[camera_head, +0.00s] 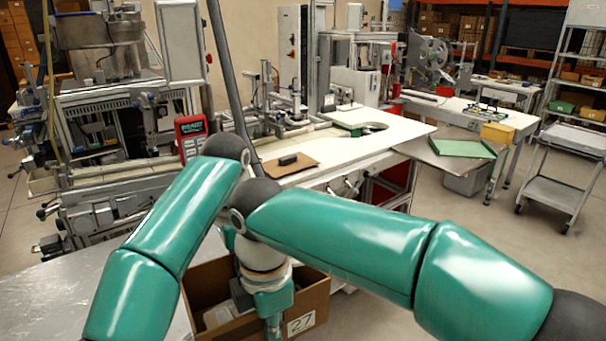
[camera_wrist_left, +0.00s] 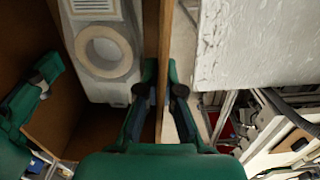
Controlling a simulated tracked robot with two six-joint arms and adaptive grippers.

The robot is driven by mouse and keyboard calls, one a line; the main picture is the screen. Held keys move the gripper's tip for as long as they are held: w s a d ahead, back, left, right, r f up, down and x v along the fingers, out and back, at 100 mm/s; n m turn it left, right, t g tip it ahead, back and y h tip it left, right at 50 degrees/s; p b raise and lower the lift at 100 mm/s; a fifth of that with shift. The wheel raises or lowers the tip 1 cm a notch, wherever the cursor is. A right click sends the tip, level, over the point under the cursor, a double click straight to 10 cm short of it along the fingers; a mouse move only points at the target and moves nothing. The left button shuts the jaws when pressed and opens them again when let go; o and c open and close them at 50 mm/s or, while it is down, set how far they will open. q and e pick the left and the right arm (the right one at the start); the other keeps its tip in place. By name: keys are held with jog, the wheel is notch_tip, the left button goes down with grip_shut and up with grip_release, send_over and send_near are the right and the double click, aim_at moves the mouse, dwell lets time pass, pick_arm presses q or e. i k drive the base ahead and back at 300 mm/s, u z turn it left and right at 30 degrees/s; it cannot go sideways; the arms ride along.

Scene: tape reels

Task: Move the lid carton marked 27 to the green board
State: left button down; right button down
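The carton marked 27 (camera_head: 318,292) is an open brown box at the bottom centre of the head view, with its number label on the near wall. Pale items lie inside it, one with a round ring (camera_wrist_left: 105,50). My left gripper (camera_wrist_left: 162,82) has its fingers on both sides of a carton wall (camera_wrist_left: 165,35) and appears closed on it. Part of another green gripper, my right (camera_wrist_left: 38,90), shows at the left of the wrist view; its grip is unclear. In the head view a gripper overlaps the near wall. The green board (camera_head: 462,148) lies on a grey surface at right.
A metal-topped table (camera_head: 75,290) is at lower left; it also shows close to the carton in the left wrist view (camera_wrist_left: 250,45). A white worktable (camera_head: 385,140) stands behind the carton. A grey trolley (camera_head: 560,190) stands far right.

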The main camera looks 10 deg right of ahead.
aim_at(461, 149)
jog(key=z, duration=0.25)
jog(key=i, duration=0.7)
jog(key=z, duration=0.85)
jog(key=i, duration=0.8)
jog(key=z, duration=0.55)
jog(key=i, duration=2.45)
jog(key=u, duration=0.4)
